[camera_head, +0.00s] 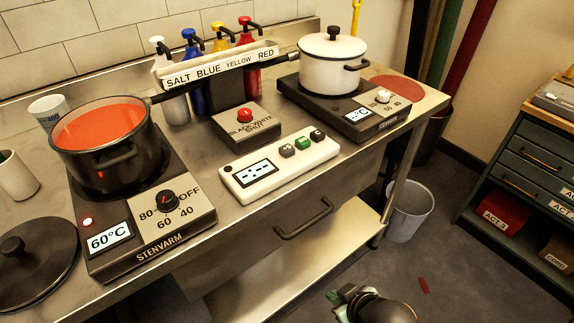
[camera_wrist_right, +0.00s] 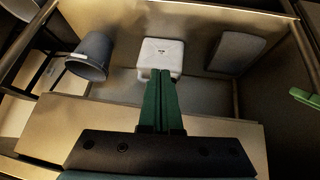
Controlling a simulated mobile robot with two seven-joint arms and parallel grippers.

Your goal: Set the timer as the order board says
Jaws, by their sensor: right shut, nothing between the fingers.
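The timer (camera_head: 280,166) is a long white box on the steel worktop, between the two hot plates. Its display shows dashes, with no digits that I can make out. A grey, a green and a dark button sit in a row at its right part. My right gripper (camera_head: 345,301) is at the bottom of the head view, in front of the table and well away from the timer. In the right wrist view its green fingers (camera_wrist_right: 162,100) are together and empty. I see no order board in either view. My left gripper is not in the head view.
A pot of red liquid (camera_head: 110,120) stands on the left hot plate, which reads 60°C. A lidded white pot (camera_head: 332,65) stands on the right one. A box with a red button (camera_head: 245,116) is behind the timer. A drawer handle (camera_head: 304,219) juts out below.

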